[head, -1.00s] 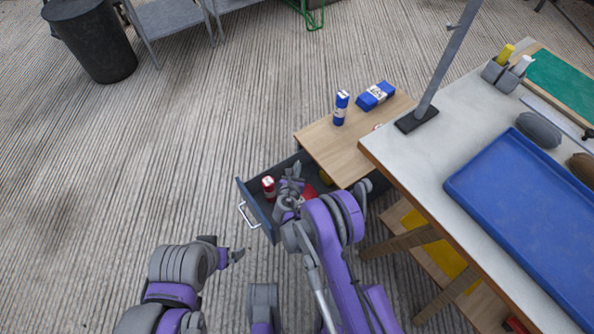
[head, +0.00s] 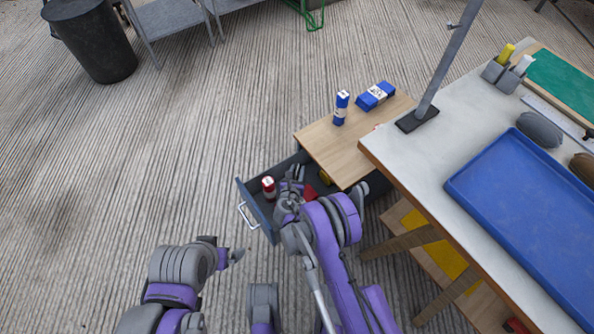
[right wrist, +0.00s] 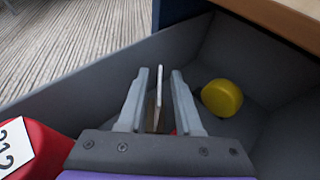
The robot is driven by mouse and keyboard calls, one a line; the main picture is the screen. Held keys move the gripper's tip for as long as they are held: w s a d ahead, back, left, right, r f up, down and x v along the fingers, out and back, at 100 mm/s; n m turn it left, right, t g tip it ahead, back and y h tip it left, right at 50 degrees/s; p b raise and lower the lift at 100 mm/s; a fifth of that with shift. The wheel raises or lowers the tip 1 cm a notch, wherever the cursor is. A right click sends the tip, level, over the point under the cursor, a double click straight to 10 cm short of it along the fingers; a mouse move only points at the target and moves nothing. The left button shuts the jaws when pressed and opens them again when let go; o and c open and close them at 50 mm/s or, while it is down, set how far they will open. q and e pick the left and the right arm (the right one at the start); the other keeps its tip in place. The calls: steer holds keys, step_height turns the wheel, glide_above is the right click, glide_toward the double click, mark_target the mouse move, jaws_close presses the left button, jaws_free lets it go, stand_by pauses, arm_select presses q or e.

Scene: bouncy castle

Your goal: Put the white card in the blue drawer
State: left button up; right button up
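The blue drawer (head: 258,210) is pulled out under a small wooden top, with a grey inside. My right gripper (head: 291,174) reaches down into it. In the right wrist view the fingers of this gripper (right wrist: 158,95) stand apart, with gaps on both sides of a thin white-edged card (right wrist: 158,88). The card stands on edge between them, inside the drawer; its lower part is hidden by the gripper. In the head view I cannot make out the card. My left gripper (head: 236,255) is low at the left, outside the drawer, its opening unclear.
In the drawer are a red labelled can (head: 268,186), a yellow round item (right wrist: 222,97) and a red item partly hidden by my gripper. Two blue labelled packs (head: 341,108) (head: 376,96) are on the wooden top (head: 335,147). A white-topped table (head: 420,160) with a blue tray (head: 530,220) stands at right.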

arm_select(q)
steer(key=p+v, duration=0.2)
steer(key=p, duration=0.1)
steer(key=shift+w+r, duration=0.15)
arm_select(e)
steer(key=v, duration=1.2)
steer(key=shift+r, duration=0.1)
